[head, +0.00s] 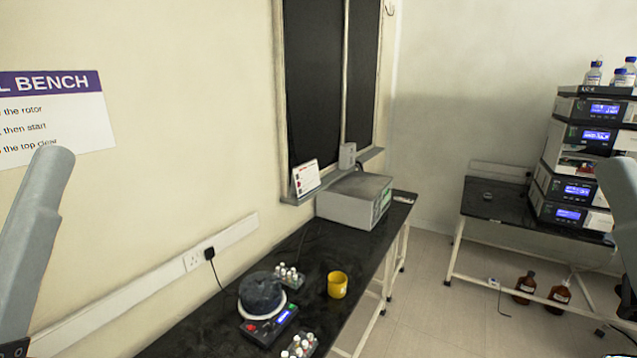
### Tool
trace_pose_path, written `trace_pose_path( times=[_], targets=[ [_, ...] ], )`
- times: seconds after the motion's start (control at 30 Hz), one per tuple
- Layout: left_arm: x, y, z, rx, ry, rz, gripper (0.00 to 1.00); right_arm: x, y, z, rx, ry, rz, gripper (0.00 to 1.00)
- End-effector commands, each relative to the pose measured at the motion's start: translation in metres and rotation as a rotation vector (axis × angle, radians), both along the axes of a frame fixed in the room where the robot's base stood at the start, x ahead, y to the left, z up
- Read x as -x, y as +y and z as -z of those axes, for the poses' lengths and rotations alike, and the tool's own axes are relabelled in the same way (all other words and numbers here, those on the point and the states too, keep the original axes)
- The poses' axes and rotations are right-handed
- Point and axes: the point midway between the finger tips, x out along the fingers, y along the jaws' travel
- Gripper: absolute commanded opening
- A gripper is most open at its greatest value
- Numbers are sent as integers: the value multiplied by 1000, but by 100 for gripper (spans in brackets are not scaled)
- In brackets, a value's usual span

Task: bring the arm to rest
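Grey links of my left arm show at the left edge of the head view, and grey links of my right arm show at the right edge. Both arms are cut off by the picture's edges. Neither gripper's fingers can be seen, so I cannot tell whether either holds anything. Neither visible arm part touches the bench or anything on it.
The black bench (318,262) carries a small centrifuge (262,295), vial racks (289,276) (299,347), a yellow mug (337,284) and a grey box instrument (355,199). A stacked instrument column (578,165) stands on the right-hand table (490,208). Brown bottles (559,295) stand on the floor.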

Motion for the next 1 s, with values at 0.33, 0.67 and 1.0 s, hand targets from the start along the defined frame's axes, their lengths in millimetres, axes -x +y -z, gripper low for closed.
trace_pose_path(
  times=[0.33, 0.67, 1.0],
  targets=[
    [-7, -7, -130, 139, 46, 206, 59, 0, 0, -137, 0, -1, 0, 50],
    [-8, -7, -210, 139, 47, 204, 59, 0, 0, -217, 0, 0, 0, 50],
    [-8, -7, -206, 139, 47, 202, 59, 0, 0, -213, 0, 1, 0, 50]
  ],
)
